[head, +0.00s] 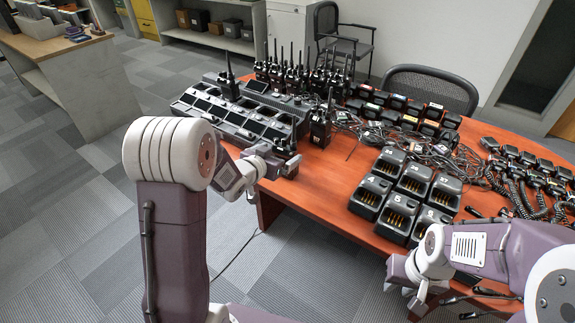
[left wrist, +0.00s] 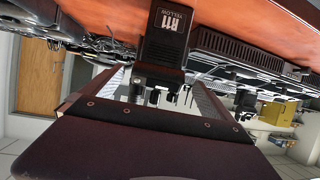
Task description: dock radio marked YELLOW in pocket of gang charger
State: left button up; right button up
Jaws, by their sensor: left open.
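The gang charger (head: 205,112) is a long dark unit with rows of pockets on the left of the table; one black radio (head: 229,84) stands upright at its far end. A black radio (head: 320,128) stands upright just right of the charger. In the left wrist view a black radio marked YELLOW and R11 (left wrist: 168,40) shows upside down, ahead of the jaws. My left gripper (head: 284,164) is open at the table's front edge, below the charger's near end, with nothing clearly between its fingers. My right gripper (head: 403,282) is near the front edge at lower right; its jaw gap is unclear.
Several upright radios (head: 290,72) crowd behind the charger. Numbered single chargers (head: 405,195) stand at middle right. Tangled cables (head: 400,143), battery packs (head: 410,110) and corded microphones (head: 535,175) cover the right. Bare tabletop (head: 325,190) lies between the left gripper and the single chargers.

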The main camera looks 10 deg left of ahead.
aim_at(281, 154)
pick_arm(q)
jog(key=x, duration=0.3)
jog(key=shift+f, duration=0.15)
jog(key=shift+w+d+f, duration=0.1)
jog(key=shift+w+f, duration=0.05)
jog(key=shift+w, duration=0.05)
jog(key=b+x, duration=0.1)
jog(key=x, duration=0.3)
jog(key=shift+w+d, duration=0.15)
jog(key=shift+w, duration=0.05)
jog(key=shift+s, duration=0.1)
jog(key=c, duration=2)
jog(key=shift+o, duration=0.2)
